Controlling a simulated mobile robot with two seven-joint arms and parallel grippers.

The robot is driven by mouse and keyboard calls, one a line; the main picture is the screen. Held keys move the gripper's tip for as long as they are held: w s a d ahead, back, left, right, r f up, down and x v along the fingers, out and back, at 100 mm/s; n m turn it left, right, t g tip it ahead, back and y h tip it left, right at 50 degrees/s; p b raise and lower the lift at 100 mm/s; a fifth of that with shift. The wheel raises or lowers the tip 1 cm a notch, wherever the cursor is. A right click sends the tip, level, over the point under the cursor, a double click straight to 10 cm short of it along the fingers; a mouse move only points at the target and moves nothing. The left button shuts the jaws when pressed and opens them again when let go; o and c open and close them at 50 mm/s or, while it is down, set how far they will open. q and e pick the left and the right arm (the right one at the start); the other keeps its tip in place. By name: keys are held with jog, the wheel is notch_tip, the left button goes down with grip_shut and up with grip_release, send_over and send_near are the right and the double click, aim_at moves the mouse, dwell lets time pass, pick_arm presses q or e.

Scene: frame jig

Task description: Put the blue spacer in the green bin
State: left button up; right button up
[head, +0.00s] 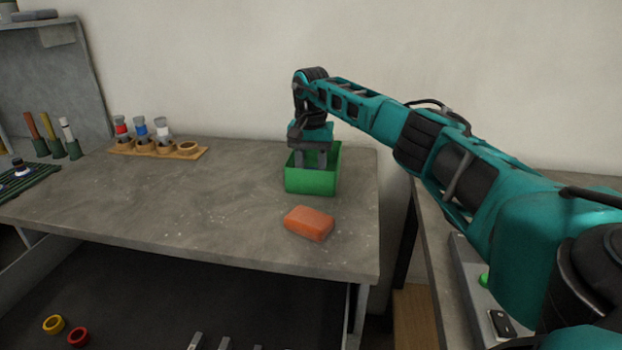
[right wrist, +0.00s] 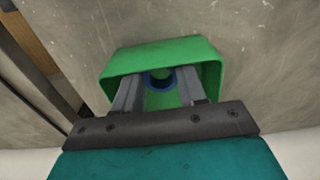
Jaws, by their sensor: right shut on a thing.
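The green bin (head: 311,181) stands near the back right of the grey table. My right gripper (head: 312,160) points down into the bin's opening, its fingertips partly hidden by the bin. In the right wrist view the fingers (right wrist: 160,92) are shut on the blue spacer (right wrist: 158,82), a ring, inside the outline of the green bin (right wrist: 190,52). I cannot tell whether the spacer touches the bin floor. The spacer is hidden in the head view. My left gripper is not in view.
An orange block (head: 309,223) lies in front of the bin. A wooden rack (head: 180,153) with coloured-topped pieces stands at the back left. Yellow (head: 53,324) and red (head: 78,337) rings lie below the tabletop. The table middle is clear.

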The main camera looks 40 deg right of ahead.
jog(key=shift+f, duration=1.3)
jog(key=shift+f, duration=0.15)
jog(key=o, duration=1)
notch_tip(320, 180, up, 12)
jog(key=shift+r+p, duration=0.15)
jog(key=shift+p, duration=0.85)
